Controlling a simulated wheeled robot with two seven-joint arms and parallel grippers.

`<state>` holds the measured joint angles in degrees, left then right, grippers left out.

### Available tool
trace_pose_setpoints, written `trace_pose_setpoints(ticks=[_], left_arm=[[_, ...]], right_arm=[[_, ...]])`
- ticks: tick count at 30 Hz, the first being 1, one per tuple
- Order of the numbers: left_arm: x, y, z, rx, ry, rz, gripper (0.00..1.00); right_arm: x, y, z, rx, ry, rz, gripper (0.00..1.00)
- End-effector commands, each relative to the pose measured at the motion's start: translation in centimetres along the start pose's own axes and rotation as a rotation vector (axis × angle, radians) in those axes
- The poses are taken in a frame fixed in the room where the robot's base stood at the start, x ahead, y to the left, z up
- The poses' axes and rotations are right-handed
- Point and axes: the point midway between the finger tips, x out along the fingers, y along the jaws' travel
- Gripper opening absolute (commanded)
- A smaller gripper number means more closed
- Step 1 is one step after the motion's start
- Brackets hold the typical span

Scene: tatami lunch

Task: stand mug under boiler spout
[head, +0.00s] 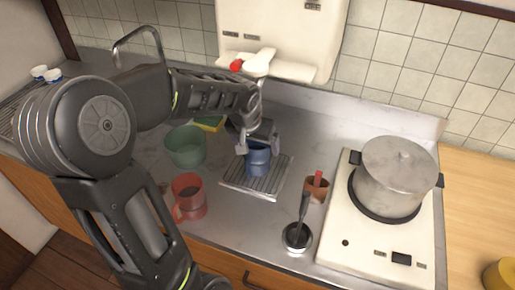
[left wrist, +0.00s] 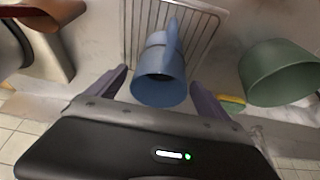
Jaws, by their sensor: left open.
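A blue mug (head: 258,162) stands upright on the metal drip grate (head: 233,184) below the white wall boiler (head: 285,30). The boiler's spout (head: 259,62) with its red knob is at the boiler's lower edge, above and behind the mug. My left gripper (head: 257,140) is over the mug. In the left wrist view the blue mug (left wrist: 161,78) lies between the two open fingers of my left gripper (left wrist: 158,82), with gaps visible at both sides. My right gripper is not in view.
A green cup (head: 187,146) and a red mug (head: 189,197) stand left of the grate. A brown cup (head: 316,189), a ladle (head: 298,236) and a pot (head: 394,177) on a white stove are to the right. A yellow-green sponge (head: 210,124) lies behind the green cup.

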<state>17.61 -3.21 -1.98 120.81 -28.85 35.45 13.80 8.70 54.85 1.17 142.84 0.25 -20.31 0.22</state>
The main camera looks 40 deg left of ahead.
Motion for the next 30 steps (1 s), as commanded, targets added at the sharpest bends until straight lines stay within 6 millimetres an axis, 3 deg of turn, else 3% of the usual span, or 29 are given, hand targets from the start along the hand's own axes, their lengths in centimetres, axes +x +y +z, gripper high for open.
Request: trace_pose_setpoints(ticks=[6,12,30], left_arm=[[-4.7,0.0,-0.1,-0.001,0.006,0.000,0.91],[-7.6,0.0,0.0,-0.001,0.003,0.000,0.91],[-8.2,0.0,0.0,-0.001,-0.001,0.000,0.91]], right_arm=[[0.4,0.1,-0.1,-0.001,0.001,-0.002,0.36],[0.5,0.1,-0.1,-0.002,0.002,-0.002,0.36],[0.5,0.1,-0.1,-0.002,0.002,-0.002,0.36]])
